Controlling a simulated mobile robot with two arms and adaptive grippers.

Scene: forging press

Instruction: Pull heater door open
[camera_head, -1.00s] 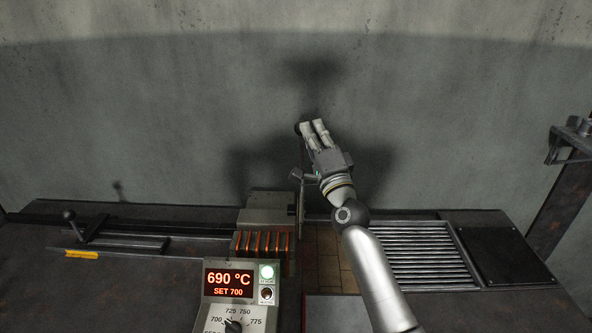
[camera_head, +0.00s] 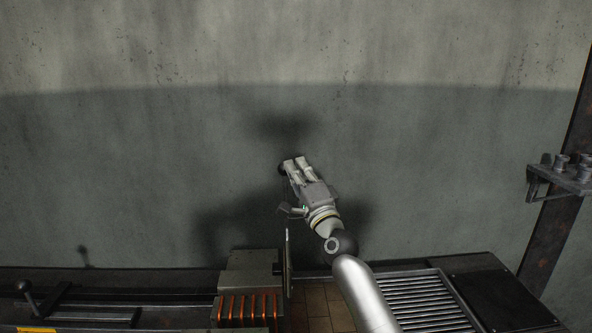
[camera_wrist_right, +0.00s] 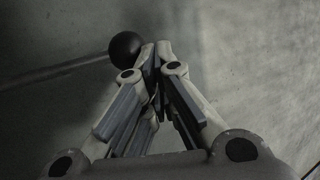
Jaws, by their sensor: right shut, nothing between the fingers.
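In the right wrist view the fingers (camera_wrist_right: 154,48) are shut and empty. The ball knob (camera_wrist_right: 125,47) and its rod (camera_wrist_right: 55,72) lie beside the fingertips, outside them. Whether they touch is unclear. My left gripper is out of view.
A slatted grille (camera_head: 425,300) and a dark plate (camera_head: 502,297) lie right of the heater. A rail with a lever (camera_head: 28,292) lies left. A bracket with small cylinders (camera_head: 562,172) juts from a post at right. The wall (camera_head: 150,160) stands behind.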

